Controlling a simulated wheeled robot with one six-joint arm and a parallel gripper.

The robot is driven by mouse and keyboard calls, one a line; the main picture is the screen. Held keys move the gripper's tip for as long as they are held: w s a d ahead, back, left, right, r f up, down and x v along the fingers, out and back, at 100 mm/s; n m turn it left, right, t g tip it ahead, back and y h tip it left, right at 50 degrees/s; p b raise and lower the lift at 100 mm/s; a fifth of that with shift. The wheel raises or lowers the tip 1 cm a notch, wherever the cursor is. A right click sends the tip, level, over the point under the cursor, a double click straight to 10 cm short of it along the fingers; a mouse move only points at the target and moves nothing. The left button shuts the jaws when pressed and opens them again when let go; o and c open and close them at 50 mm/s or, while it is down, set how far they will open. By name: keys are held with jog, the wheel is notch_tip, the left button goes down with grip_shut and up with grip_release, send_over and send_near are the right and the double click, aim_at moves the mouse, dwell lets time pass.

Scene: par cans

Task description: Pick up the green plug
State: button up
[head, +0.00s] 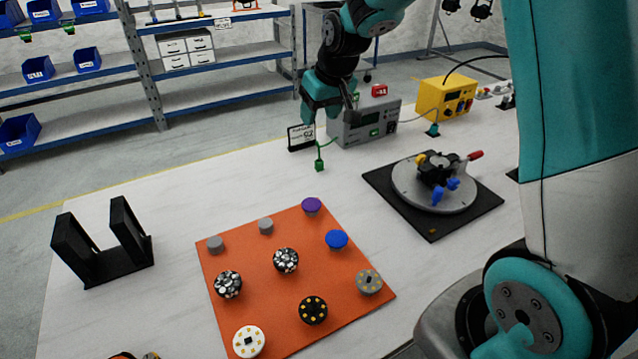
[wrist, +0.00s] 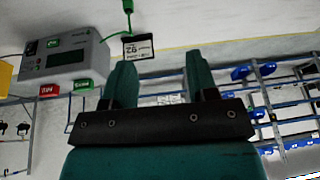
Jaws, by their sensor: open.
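The green plug (head: 319,165) is on the white table in the head view, in front of a grey device, with a thin green cable rising from it. A green piece that looks like the same plug (wrist: 128,4) shows at the top edge of the wrist view, partly cut off. My gripper (head: 329,112) is in the air above and behind the plug, apart from it. In the wrist view my gripper (wrist: 160,65) shows two teal fingers spread apart with nothing between them.
A grey device (head: 364,124) and a small sign card (head: 301,137) stand close to the plug. A yellow device (head: 445,97) is farther right. A black turntable base (head: 433,222) and an orange mat (head: 230,252) with several knobs lie nearer. A black bracket (head: 105,258) stands left.

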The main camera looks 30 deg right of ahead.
jog(key=m+h, duration=0.1)
send_near(319, 160)
jog(key=x, duration=0.4)
jog(key=shift+s, duration=0.1)
jog(key=shift+p+x, duration=0.65)
jog(key=shift+x, duration=2.5)
jog(key=shift+t, duration=0.3)
jog(key=shift+c, duration=0.2)
jog(key=shift+r, duration=0.1)
jog(key=c, duration=0.9)
